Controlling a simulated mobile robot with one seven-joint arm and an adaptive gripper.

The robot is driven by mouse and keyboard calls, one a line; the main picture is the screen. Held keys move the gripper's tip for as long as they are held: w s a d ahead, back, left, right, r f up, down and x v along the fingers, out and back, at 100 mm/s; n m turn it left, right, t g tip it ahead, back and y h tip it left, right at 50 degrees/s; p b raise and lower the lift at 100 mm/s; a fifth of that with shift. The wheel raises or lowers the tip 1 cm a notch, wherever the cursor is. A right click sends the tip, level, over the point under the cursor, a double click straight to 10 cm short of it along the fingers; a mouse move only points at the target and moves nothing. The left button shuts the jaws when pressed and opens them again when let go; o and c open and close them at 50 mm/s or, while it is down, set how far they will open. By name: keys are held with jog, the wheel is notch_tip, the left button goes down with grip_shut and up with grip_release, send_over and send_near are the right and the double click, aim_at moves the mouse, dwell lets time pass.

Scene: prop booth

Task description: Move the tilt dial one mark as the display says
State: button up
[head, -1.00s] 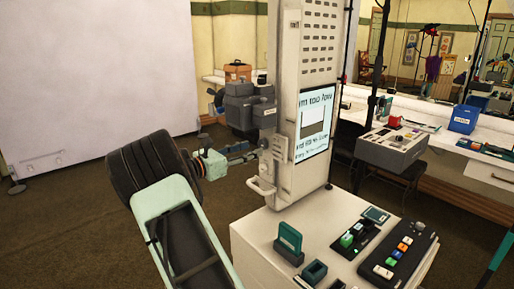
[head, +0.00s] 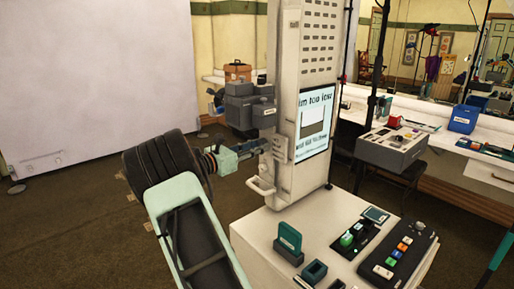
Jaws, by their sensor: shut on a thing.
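The tall pale booth column (head: 297,60) carries a display (head: 313,122). My gripper (head: 266,147) reaches in from the left at the column's left side, below the dark grey camera head (head: 250,106). Its fingers are shut at the column's side, on what seems to be the tilt dial. The dial and its marks are hidden or too small to read, so its setting cannot be told.
A pale handle (head: 262,188) sticks out just below my gripper. The white counter (head: 262,228) holds a green card in a stand (head: 288,242), a button panel (head: 404,252) and small devices. A white backdrop (head: 95,75) stands at left, with open carpet before it.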

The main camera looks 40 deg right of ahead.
jog(key=shift+r+n+p, duration=0.35)
jog(key=shift+n+p, duration=0.35)
jog(key=shift+p, duration=0.8)
jog(key=n+p, duration=0.1)
jog(key=p, duration=0.2)
jog(key=shift+f+n, duration=0.1)
jog(key=shift+n, duration=0.3)
jog(key=shift+f+n+p, duration=0.2)
jog(key=shift+n+p, duration=0.2)
jog(key=shift+p, duration=0.05)
jog(key=o, duration=1.1)
jog(key=shift+o, duration=0.2)
jog(key=shift+a, duration=0.1)
jog(key=s+a, duration=0.1)
jog(key=a, duration=1)
jog(key=shift+a, duration=0.4)
